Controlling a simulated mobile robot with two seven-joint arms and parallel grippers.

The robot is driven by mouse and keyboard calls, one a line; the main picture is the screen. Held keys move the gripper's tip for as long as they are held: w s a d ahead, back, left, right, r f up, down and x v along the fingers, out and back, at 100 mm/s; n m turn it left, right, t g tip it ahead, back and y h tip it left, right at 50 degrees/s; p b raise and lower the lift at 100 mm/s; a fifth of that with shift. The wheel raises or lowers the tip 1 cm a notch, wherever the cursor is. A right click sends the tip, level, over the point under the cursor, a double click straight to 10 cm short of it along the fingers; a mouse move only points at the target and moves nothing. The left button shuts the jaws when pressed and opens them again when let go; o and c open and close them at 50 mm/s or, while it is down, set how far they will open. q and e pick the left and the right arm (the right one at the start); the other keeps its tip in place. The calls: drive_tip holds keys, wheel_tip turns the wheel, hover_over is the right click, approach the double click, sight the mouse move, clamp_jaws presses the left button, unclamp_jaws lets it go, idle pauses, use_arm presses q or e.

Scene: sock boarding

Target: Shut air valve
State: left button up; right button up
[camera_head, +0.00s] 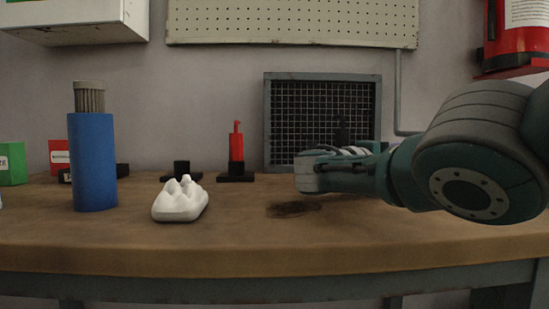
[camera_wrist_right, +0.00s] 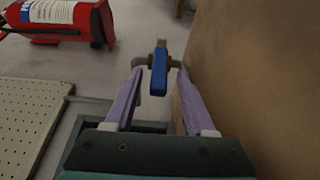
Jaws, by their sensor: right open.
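The air valve shows only in the right wrist view. Its blue lever (camera_wrist_right: 158,76) runs downward in the picture from a brass-coloured body (camera_wrist_right: 150,61) on a grey pipe. My right gripper (camera_wrist_right: 160,70) is open, with one purple finger on each side of the lever. I see a gap on the left; on the right the fingertip lies close to the valve, and I cannot tell if it touches. In the head view my right arm reaches in from the right, low over the bench, and its fingers and the valve are hidden. My left gripper is not in view.
The wooden bench (camera_head: 240,240) carries a white moulded piece (camera_head: 181,201), a blue cylinder (camera_head: 92,160), a red post on a black base (camera_head: 237,150) and a mesh panel (camera_head: 300,105). A red fire extinguisher (camera_head: 515,40) hangs upper right. The bench's front middle is clear.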

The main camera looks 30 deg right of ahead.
drive_tip(key=a, duration=0.5)
drive_tip(key=w+a, duration=0.1)
drive_tip(key=a, duration=0.2)
drive_tip(key=shift+w+f, duration=0.1)
drive_tip(key=shift+a, duration=0.45)
